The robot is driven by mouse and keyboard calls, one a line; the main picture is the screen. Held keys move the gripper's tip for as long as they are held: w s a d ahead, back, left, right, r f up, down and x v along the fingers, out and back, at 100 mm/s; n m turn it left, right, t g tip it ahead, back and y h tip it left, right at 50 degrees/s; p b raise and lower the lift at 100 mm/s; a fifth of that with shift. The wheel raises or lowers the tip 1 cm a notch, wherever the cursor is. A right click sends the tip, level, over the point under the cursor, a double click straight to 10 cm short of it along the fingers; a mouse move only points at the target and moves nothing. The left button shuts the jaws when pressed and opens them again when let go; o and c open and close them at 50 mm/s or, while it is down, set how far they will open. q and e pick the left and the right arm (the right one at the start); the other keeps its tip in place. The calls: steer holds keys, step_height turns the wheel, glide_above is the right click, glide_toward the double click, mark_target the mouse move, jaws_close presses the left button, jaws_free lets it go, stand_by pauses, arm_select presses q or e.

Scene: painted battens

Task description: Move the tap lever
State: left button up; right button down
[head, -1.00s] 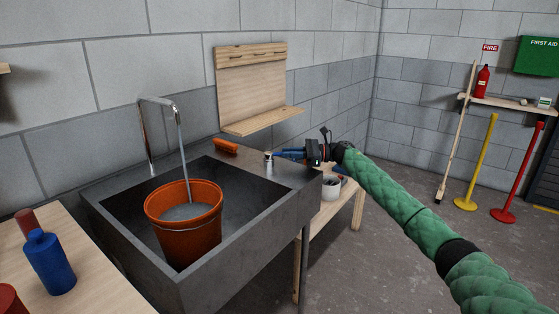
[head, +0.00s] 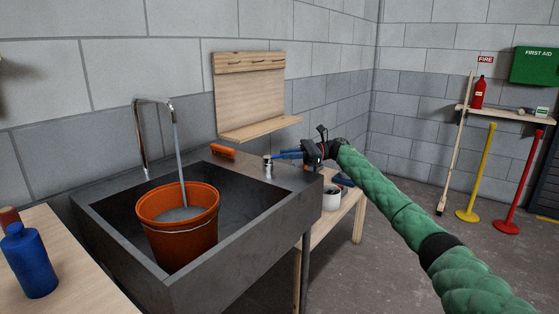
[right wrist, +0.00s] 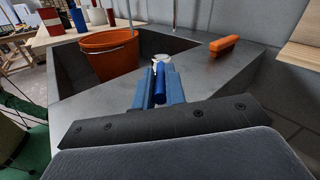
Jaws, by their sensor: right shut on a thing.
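The tap lever (right wrist: 160,88) is a blue rod on a small chrome tap base (head: 268,167) at the sink's right rear rim. My right gripper (head: 280,155) reaches it from the right. In the right wrist view its two blue fingers are shut on the lever, one on each side. The fingers hide most of the lever in the head view. The chrome spout (head: 140,135) arches over the grey sink (head: 255,215). A stream of water (head: 182,155) falls from it into an orange bucket (head: 178,240) standing in the basin. My left gripper is out of view.
An orange brush-like block (head: 222,152) lies on the sink's back ledge, under a wooden wall shelf (head: 262,127). A low bench (head: 335,222) with a white pot (head: 331,197) stands right of the sink. A blue bottle (head: 30,262) stands on the left table. Open floor lies at right.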

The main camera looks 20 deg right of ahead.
steer(key=shift+w+d, duration=0.1)
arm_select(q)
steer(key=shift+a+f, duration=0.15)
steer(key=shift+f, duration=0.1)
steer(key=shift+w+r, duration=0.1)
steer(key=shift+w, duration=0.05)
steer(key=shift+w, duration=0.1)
arm_select(e)
steer(key=c, duration=1.5)
jaws_free()
steer(key=shift+o, duration=0.2)
